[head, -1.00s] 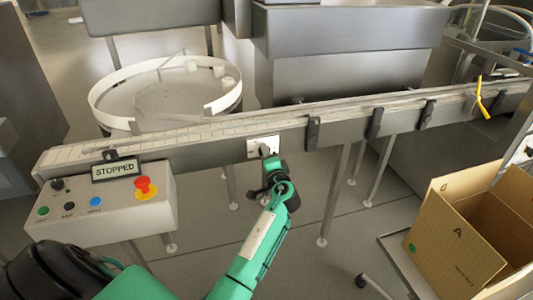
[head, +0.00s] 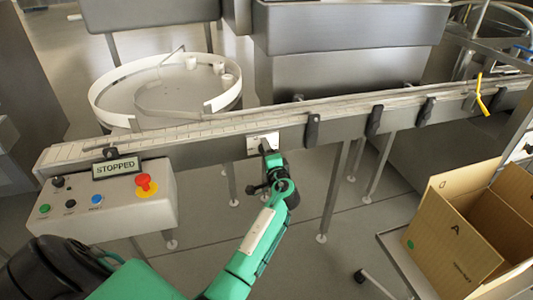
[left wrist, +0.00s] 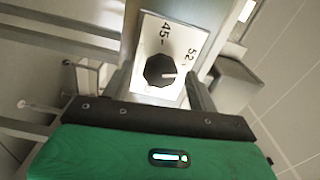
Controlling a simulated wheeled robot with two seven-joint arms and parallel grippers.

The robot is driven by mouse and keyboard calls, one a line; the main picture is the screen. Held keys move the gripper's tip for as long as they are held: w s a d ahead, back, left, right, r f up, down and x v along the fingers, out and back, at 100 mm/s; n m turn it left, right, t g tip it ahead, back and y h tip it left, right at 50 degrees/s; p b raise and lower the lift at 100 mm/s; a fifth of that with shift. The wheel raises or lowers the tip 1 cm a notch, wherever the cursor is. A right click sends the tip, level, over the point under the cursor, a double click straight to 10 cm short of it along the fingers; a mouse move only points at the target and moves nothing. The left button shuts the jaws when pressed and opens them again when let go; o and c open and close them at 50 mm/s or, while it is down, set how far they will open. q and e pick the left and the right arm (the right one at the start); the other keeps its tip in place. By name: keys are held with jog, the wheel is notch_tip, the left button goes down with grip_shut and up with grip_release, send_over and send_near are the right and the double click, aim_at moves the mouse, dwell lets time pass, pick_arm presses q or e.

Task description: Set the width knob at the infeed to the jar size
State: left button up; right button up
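The black width knob (left wrist: 160,70) sits on a white scale plate (left wrist: 177,36) with the numbers 45 and 52. Its white pointer line faces right in the left wrist view, close to the 52 side. The plate also shows in the head view (head: 262,139) on the conveyor's side. My left gripper (left wrist: 157,88) is open, with one finger on each side of the knob. I cannot tell if the fingers touch it. In the head view my left gripper (head: 268,152) is just in front of the plate. My right gripper is out of view.
The conveyor (head: 350,108) runs across the view. A control box (head: 105,208) reads STOPPED and has a red button (head: 144,182). A round table (head: 135,98) holds a few white jars (head: 219,69). An open carton (head: 455,235) stands at right.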

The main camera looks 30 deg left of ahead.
pick_arm(q)
jog(key=shift+s, duration=0.1)
jog(key=b+v, duration=0.1)
jog(key=v, duration=1.2)
jog(key=shift+s+d+b, duration=0.2)
jog(key=shift+d+b, duration=0.15)
jog(key=shift+b, duration=0.05)
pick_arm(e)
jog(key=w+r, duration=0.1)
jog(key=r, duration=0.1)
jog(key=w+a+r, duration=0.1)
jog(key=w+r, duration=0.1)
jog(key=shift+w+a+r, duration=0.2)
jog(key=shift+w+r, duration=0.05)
